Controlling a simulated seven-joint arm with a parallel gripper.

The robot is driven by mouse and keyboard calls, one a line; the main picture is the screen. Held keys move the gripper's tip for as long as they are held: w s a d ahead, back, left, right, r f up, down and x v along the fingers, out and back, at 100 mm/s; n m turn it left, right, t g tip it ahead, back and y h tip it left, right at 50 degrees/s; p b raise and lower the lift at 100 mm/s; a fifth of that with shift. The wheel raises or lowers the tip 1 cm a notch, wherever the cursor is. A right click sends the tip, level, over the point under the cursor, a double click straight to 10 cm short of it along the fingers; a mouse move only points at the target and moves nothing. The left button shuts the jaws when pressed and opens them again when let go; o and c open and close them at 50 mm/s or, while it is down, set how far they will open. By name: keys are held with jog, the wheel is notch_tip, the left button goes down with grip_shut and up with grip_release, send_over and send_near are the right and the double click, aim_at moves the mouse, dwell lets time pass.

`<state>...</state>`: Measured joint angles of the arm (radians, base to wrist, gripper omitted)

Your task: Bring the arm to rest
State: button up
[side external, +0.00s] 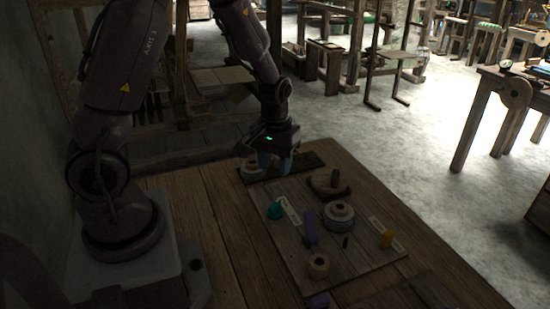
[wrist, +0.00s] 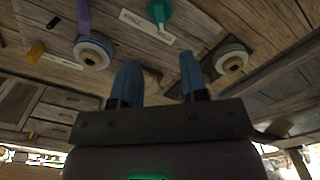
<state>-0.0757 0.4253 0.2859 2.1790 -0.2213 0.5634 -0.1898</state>
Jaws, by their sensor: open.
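My gripper (side external: 274,163) hangs above the far left end of the wooden work table (side external: 190,200) in the side view, near a dark tray (side external: 300,167) and a pale spool (side external: 251,168). In the wrist view my gripper (wrist: 158,78) has its two blue fingers apart, with nothing held between them. My arm reaches over from its base on the left, bent downward at the wrist. The dim light hides the exact height of the fingertips above the table.
A wooden block with a peg (side external: 329,183) stands close to the gripper. Open floor lies right.

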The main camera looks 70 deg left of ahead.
jog(key=shift+r, duration=0.65)
jog(key=s+d+r+m+t, duration=0.2)
jog(key=s+d+r+m, duration=0.2)
jog(key=r, duration=0.5)
jog(key=s+d+r+m+t, duration=0.3)
jog(key=s+d+r, duration=0.3)
jog(key=r, duration=0.4)
jog(key=shift+s+d+r+m+t, duration=0.25)
jog(key=shift+s+m+t, duration=0.05)
jog(key=shift+s+m, duration=0.3)
